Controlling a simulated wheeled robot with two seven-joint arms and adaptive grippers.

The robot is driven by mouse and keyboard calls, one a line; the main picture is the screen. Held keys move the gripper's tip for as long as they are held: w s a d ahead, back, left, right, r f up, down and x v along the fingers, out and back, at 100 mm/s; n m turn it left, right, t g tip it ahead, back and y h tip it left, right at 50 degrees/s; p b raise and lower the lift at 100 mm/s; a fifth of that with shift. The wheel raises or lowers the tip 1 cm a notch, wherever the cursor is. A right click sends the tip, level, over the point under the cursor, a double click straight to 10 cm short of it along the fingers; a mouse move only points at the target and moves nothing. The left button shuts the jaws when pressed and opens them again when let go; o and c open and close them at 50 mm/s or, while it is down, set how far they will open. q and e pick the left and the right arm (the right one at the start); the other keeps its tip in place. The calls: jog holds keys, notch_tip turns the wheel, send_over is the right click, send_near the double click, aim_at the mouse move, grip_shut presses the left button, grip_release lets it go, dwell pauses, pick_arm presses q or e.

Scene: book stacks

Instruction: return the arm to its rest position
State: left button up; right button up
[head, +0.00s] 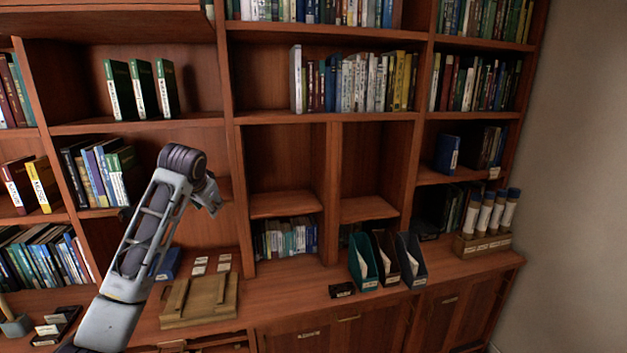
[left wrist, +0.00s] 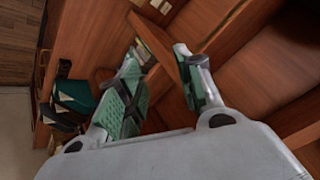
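My left arm (head: 150,240) rises from the lower left of the head view, in front of the wooden bookcase. My left gripper (head: 207,198) is at the end of it, in front of the middle shelves, and is small and partly hidden by the wrist there. In the left wrist view the two fingers of this gripper (left wrist: 160,85) have green pads and stand apart, with only shelf wood showing between them. The gripper is empty. My right arm and gripper are in neither view.
The bookcase (head: 275,118) holds several books on its shelves. On the counter (head: 300,288) are a wooden stand (head: 200,302), magazine files (head: 363,262) and a rack of tubes (head: 480,245). Two cubbies beside the gripper are empty. A wall (head: 580,180) stands at right.

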pick_arm(q)
jog(key=s+d+f+g, duration=0.1)
jog(key=s+d+f, duration=0.1)
jog(key=s+f, duration=0.45)
jog(key=s+d+f+h, duration=0.1)
jog(key=s+d+f, duration=0.15)
jog(key=f, duration=0.75)
jog(key=s+d+f+g, duration=0.1)
jog(key=s+d+f, duration=0.1)
jog(key=s+f, duration=0.45)
jog(key=s+f+n+g, duration=0.1)
jog(key=s+f, duration=0.4)
jog(key=s, duration=0.4)
jog(key=s+d+f+n+g, duration=0.1)
jog(key=s+f, duration=0.3)
jog(key=s, duration=0.5)
jog(key=s+f+n+g, duration=0.1)
jog(key=s+f, duration=0.4)
jog(key=s, duration=0.3)
notch_tip(320, 180, down, 34)
jog(key=s+b, duration=0.2)
jog(key=s, duration=0.1)
jog(key=s+a+f+g+b, duration=0.1)
jog(key=s+a+f, duration=0.1)
jog(key=s+f, duration=0.9)
jog(key=s+a+f+g+b, duration=0.1)
jog(key=s+f, duration=1)
jog(key=shift+s+a+f+m+h, duration=0.25)
jog(key=shift+a+m+h, duration=0.05)
jog(key=shift+a+m, duration=0.1)
